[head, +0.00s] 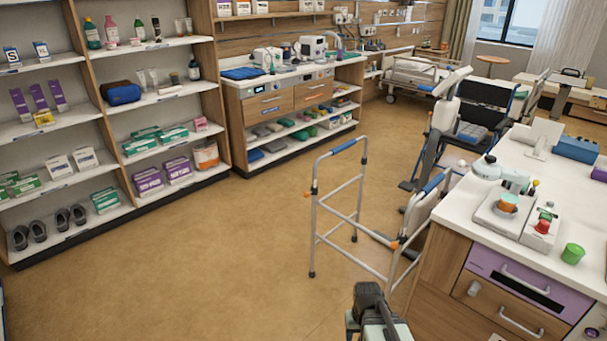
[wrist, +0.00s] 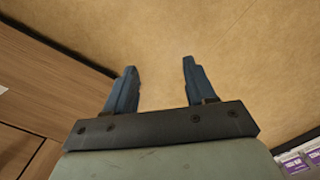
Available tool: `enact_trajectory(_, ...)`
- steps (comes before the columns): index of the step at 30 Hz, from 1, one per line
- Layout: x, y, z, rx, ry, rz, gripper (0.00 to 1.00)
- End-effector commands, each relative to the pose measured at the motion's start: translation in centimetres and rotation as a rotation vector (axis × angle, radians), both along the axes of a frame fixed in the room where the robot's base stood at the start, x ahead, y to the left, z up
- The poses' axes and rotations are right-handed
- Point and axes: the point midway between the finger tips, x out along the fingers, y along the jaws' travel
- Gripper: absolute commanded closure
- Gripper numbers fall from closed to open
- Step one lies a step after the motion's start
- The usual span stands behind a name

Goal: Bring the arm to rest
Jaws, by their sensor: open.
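My gripper (wrist: 160,75) shows in the wrist view with its two blue fingers well apart. Nothing is between the fingers, and bare brown floor lies beyond them. In the head view, part of my arm (head: 374,312) shows at the bottom edge, right of the middle; the fingers cannot be made out there. No object is seen touching the gripper.
A walking frame (head: 338,215) stands on the floor ahead. Stocked shelves (head: 112,119) line the left. The floor (head: 235,265) at left centre is clear.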

Motion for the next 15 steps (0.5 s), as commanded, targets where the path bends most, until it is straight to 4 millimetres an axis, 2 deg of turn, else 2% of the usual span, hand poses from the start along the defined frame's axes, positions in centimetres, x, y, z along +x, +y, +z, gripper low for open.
enact_trajectory(8, -3.8, -0.1, -4.0, -0.002, 0.09, 0.001, 0.45)
enact_trajectory(15, -9.4, -0.1, -8.8, -0.002, 0.209, 0.001, 0.45)
